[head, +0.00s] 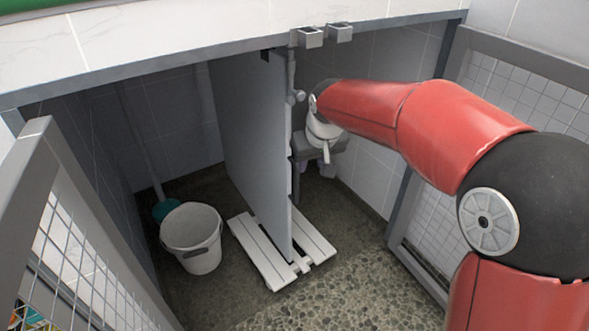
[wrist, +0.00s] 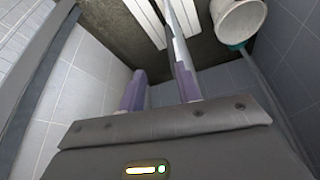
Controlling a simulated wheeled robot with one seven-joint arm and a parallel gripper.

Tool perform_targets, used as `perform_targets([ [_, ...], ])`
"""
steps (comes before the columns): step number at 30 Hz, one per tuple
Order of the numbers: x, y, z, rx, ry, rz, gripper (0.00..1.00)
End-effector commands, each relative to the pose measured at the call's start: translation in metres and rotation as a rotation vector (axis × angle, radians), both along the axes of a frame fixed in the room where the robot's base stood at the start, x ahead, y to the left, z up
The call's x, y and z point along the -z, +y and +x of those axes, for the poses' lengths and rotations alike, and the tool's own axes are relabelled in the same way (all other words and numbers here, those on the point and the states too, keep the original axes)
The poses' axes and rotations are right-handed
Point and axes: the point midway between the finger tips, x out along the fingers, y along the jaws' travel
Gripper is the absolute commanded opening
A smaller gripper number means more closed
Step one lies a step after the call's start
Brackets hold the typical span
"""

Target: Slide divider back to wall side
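The divider (head: 250,140) is a tall grey panel standing upright in the middle of the kennel, front to back. A vertical rod with a knob (head: 299,96) runs along its front edge. My gripper (head: 313,166) is just right of that edge, pointing down, partly hidden by my wrist. In the wrist view my two purple fingers (wrist: 159,76) stand apart, with only floor and tiled wall between them. A thin pale upright edge, apparently the divider (wrist: 178,30), shows close to the right finger; I cannot tell whether they touch.
A white bucket (head: 191,237) and a teal-headed brush (head: 166,209) stand left of the divider. White slatted boards (head: 262,252) lie on the floor on both sides of its foot. Mesh gates stand open left (head: 70,250) and right. Two metal brackets (head: 311,37) sit on the top rail.

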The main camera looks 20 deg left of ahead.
Motion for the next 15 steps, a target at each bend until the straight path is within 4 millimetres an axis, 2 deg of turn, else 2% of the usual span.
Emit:
perform_targets([
  [1,0.008,0.012,0.004,-0.017,0.006,0.003,0.33],
  [4,0.015,0.026,0.007,-0.036,0.011,0.006,0.33],
  [8,0.026,0.031,0.011,-0.040,0.012,0.008,0.33],
  [15,0.062,0.039,0.022,-0.039,0.014,0.007,0.33],
])
